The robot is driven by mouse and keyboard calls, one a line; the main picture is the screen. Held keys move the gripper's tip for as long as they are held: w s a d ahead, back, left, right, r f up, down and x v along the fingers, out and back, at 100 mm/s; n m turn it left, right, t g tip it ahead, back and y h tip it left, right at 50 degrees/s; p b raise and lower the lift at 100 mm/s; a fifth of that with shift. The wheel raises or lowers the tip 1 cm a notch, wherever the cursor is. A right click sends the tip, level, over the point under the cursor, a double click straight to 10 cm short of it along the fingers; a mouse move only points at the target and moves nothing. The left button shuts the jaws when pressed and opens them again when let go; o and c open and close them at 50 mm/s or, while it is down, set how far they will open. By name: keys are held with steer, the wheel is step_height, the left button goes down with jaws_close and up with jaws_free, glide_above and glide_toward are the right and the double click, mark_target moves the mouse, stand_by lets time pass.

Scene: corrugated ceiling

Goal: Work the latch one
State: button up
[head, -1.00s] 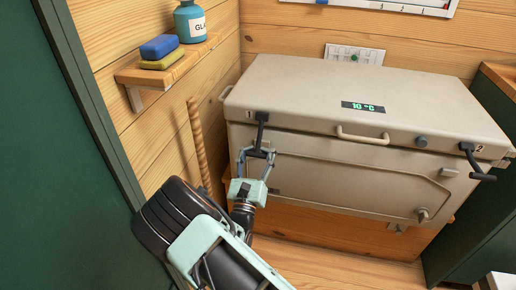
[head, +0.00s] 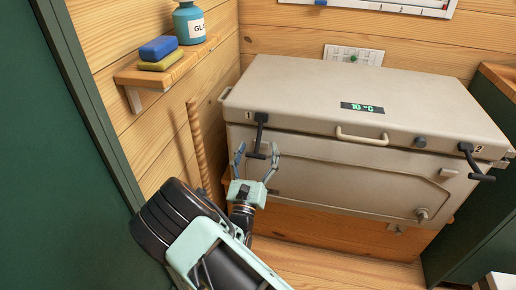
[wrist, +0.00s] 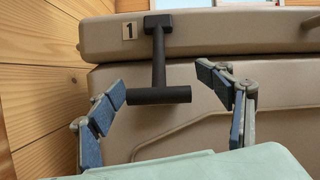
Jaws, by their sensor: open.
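The latch marked 1 is a black T-shaped handle (head: 260,135) at the front left of a beige chest (head: 380,170). It hangs down from the lid edge over the front wall. In the wrist view the latch (wrist: 159,75) shows its crossbar level, beside a small "1" label (wrist: 129,31). My gripper (head: 256,152) is open in front of the latch. In the wrist view my gripper (wrist: 165,85) has blue-padded fingers spread to either side of the crossbar, with visible gaps and nothing held. A second black latch (head: 473,160), marked 2, is at the chest's right end.
A wooden shelf (head: 170,72) with sponges (head: 158,50) and a blue bottle (head: 190,22) is on the left wall. A wooden pole (head: 198,148) leans below it. The chest lid has a handle (head: 362,136) and a display reading 10 °C (head: 362,107).

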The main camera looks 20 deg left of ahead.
steer(key=v, duration=1.1)
steer(key=shift+s, duration=0.35)
steer(key=shift+f, duration=0.1)
